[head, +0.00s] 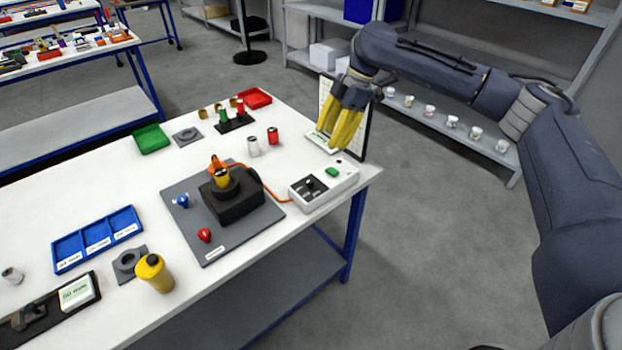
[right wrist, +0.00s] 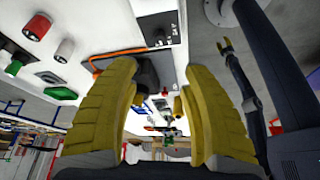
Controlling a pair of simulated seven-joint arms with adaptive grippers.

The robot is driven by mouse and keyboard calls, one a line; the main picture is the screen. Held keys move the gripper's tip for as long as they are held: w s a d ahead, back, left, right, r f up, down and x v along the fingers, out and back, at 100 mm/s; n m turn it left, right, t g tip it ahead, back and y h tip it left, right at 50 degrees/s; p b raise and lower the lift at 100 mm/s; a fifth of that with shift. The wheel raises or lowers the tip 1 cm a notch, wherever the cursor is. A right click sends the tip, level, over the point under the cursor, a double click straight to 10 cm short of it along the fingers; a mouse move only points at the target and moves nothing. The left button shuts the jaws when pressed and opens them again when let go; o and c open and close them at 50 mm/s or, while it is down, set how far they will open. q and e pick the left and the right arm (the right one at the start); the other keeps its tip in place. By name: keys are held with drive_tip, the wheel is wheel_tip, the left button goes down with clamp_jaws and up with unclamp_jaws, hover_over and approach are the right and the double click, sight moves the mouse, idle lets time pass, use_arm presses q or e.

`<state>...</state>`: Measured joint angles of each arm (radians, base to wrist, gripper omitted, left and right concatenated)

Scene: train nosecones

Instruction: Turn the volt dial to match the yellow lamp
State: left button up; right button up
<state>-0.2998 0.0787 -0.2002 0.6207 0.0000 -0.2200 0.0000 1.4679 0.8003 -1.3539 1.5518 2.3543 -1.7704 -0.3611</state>
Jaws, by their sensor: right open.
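The white control box (head: 324,186) sits at the right front of the table, with a black dial (head: 309,183) and a green button (head: 332,171). The dial's setting is too small to read. A yellow piece (head: 222,179), perhaps the lamp, stands in a black block (head: 236,205) with an orange clip on it; whether it is lit I cannot tell. My right gripper (head: 328,136) is open and empty, pointing down beyond the box, apart from the dial. The box also shows in the right wrist view (right wrist: 160,28). A distant gripper (right wrist: 226,46), apparently my left, shows there, its opening unclear.
An orange cable (head: 267,187) runs from the block to the box. A board (head: 358,128) stands behind my right gripper. Red (head: 273,136) and white (head: 253,147) cylinders stand left of it. A blue tray (head: 97,240) and yellow bottle (head: 155,273) are farther left.

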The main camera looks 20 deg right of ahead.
sight(310, 180)
drive_tip(key=x, duration=1.5)
drive_tip(key=shift+d, duration=0.1)
drive_tip(key=shift+o, duration=0.2)
